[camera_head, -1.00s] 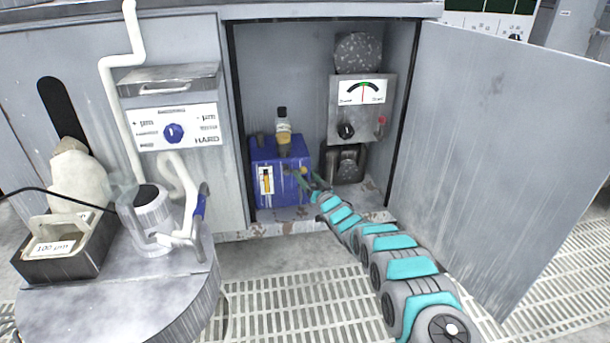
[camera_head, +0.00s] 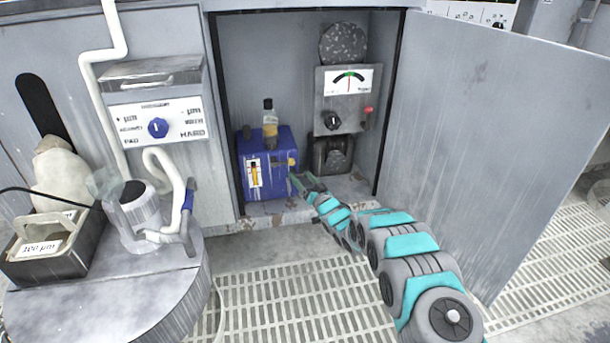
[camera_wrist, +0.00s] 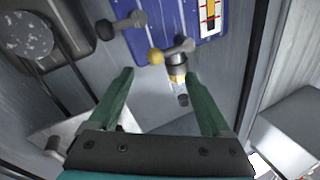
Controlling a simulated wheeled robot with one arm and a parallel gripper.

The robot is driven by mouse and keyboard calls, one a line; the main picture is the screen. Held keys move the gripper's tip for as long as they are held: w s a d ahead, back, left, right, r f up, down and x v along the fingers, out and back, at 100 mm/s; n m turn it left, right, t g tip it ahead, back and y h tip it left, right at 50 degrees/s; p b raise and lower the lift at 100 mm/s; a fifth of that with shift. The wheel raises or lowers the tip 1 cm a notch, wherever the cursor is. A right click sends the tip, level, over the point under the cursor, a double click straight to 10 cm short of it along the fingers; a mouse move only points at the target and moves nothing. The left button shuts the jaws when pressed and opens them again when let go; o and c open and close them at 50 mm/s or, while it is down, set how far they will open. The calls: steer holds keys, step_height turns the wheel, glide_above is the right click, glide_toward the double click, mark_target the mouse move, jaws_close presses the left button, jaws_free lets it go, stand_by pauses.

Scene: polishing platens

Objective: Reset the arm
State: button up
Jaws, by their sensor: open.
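My arm (camera_head: 390,245) reaches from the lower right into the open cabinet. My gripper (camera_head: 298,181) is at the cabinet's front edge, just right of the blue box (camera_head: 274,186). In the wrist view my gripper (camera_wrist: 158,78) has its two green fingers wide apart, with nothing held between them. The blue box (camera_wrist: 216,16) lies beyond the fingertips there.
The open door (camera_head: 490,140) stands close to the right of my arm. A grey gauge unit (camera_head: 342,98) is inside the cabinet, right of the bottle (camera_head: 269,124). A round table (camera_head: 120,295) with a black tray (camera_head: 50,262) is at left. Floor grating in front is clear.

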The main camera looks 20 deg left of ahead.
steer(key=w+d+r+m+h+p, duration=0.15)
steer(key=d+r+h, duration=0.25)
steer(key=d, duration=0.5)
steer(key=w+d+r+m+h, duration=0.1)
steer(key=w+d+r+h, duration=0.3)
steer(key=d, duration=0.4)
steer(key=s+d+r+m+g+h+p, duration=0.1)
steer(key=s+d+r+h, duration=0.1)
steer(key=s+d+r, duration=0.3)
steer(key=s+d+r+g+h, duration=0.1)
steer(key=s+d+h, duration=0.15)
steer(key=d, duration=0.45)
steer(key=s+d+r+m+g+h+p, duration=0.1)
steer(key=s+d+r, duration=0.1)
steer(key=s+d, duration=0.35)
steer(key=s+d+r+m+g+h+p, duration=0.15)
steer(key=s+d, duration=0.25)
steer(key=s, duration=0.8)
steer(key=s+d+r+g, duration=0.3)
steer(key=s+d, duration=0.1)
steer(key=s, duration=0.7)
steer(key=s+d+r+g+p, duration=0.1)
steer(key=s+d+r+g, duration=0.3)
steer(key=s, duration=0.8)
steer(key=s+f+g, duration=0.1)
steer(key=s+g, duration=0.1)
steer(key=s, duration=1.7)
steer(key=shift+s+a+f+g+y+p, duration=0.15)
steer(key=shift+s+f+g+y+p, duration=0.1)
steer(key=shift+f+g+y+p, duration=0.1)
